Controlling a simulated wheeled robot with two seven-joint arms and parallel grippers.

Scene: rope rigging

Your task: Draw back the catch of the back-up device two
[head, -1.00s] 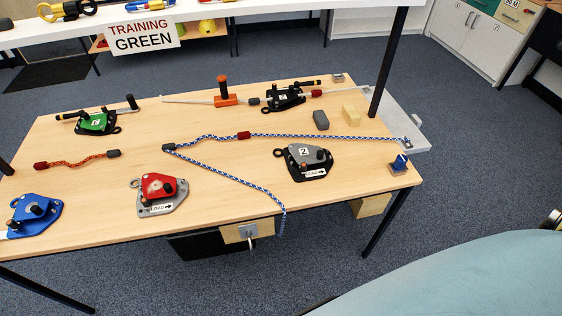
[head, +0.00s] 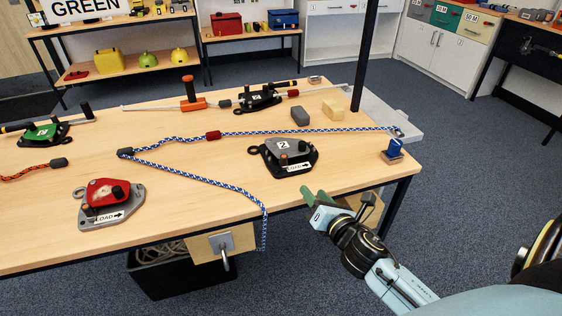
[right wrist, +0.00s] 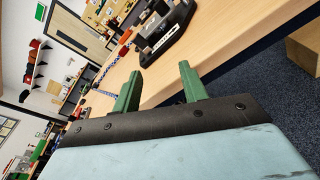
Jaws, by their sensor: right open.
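The grey device marked 2 (head: 283,149) lies on the table (head: 165,230) near its right front edge. It has a black base plate, a black knob and a white label with an arrow. It also shows at the top of the right wrist view (right wrist: 163,28), cut off by the frame. My right gripper (head: 314,198) is beyond the table's front edge, below and right of the device in the head view, open and empty. Its two green fingers (right wrist: 160,88) are apart. Which part of the device is its catch is too small to tell. My left gripper is out of view.
A blue-white rope (head: 205,178) runs left of the device and hangs over the front edge. A red device (head: 105,194) lies left. A blue piece (head: 394,149) stands at the right corner. A black device (head: 260,100), grey block (head: 300,115) and tan block (head: 333,109) lie behind.

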